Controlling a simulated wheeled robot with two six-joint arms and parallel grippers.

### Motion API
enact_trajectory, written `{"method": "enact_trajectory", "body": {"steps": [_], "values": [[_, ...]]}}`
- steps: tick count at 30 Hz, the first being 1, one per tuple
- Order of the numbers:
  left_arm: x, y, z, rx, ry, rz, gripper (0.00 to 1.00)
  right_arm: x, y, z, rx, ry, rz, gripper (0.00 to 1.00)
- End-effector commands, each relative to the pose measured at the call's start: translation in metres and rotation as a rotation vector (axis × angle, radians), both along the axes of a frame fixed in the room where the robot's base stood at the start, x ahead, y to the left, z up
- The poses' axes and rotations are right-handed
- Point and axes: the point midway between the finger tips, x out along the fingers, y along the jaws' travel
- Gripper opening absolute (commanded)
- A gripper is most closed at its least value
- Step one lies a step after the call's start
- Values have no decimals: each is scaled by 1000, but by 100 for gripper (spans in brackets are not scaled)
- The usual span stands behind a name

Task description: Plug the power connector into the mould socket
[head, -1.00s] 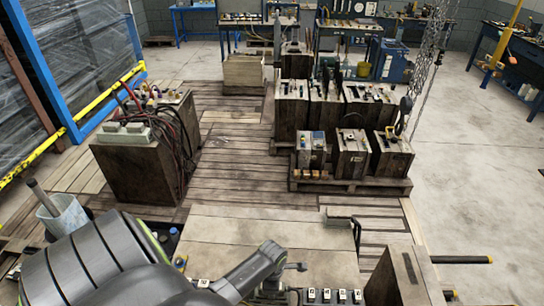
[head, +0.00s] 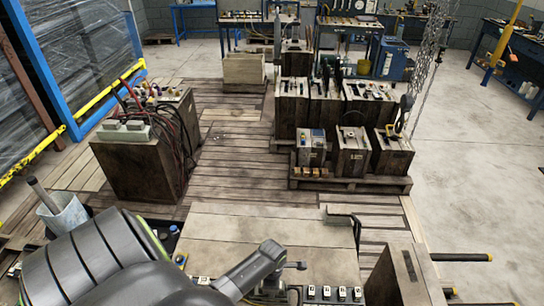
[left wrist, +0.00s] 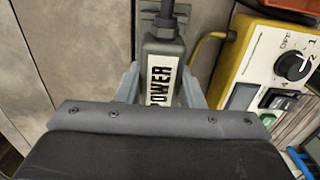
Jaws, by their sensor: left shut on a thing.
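In the left wrist view, a grey power connector (left wrist: 162,54) with a white label reading "POWER" stands between the fingers of my left gripper (left wrist: 160,92). The gripper is shut on it. A dark cable leaves the connector's far end, at the top of the view. The connector's near end is hidden behind the gripper body. In the head view my left arm reaches in from the lower left, and its gripper and the connector cannot be made out. I cannot identify the mould socket in either view. My right gripper is not in view.
In the wrist view a yellow control box (left wrist: 269,60) with a black knob stands close right of the connector. In the head view a bare board (head: 270,225) lies ahead of my arm, and a dark block (head: 405,278) stands to its right. Several moulds stand on a pallet (head: 350,186).

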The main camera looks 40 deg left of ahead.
Motion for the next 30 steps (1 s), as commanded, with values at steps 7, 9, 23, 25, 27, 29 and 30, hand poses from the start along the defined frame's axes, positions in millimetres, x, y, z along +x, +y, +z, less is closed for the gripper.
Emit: {"method": "enact_trajectory", "body": {"steps": [7, 9, 23, 25, 27, 29, 30], "values": [[1, 0, 0, 1, -2, -1, 3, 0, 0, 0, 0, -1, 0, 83], [1, 0, 0, 0, -1, -1, 3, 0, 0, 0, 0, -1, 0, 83], [1, 0, -6, 0, 0, 0, 3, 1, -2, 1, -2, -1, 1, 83], [1, 0, -7, 0, -1, 0, 3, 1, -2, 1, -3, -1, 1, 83], [1, 0, -7, 0, -1, -1, 3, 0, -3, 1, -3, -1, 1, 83], [1, 0, -7, 1, -2, -1, 3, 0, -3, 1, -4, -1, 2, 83], [1, 0, -7, 1, -2, -1, 3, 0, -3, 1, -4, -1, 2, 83]]}}
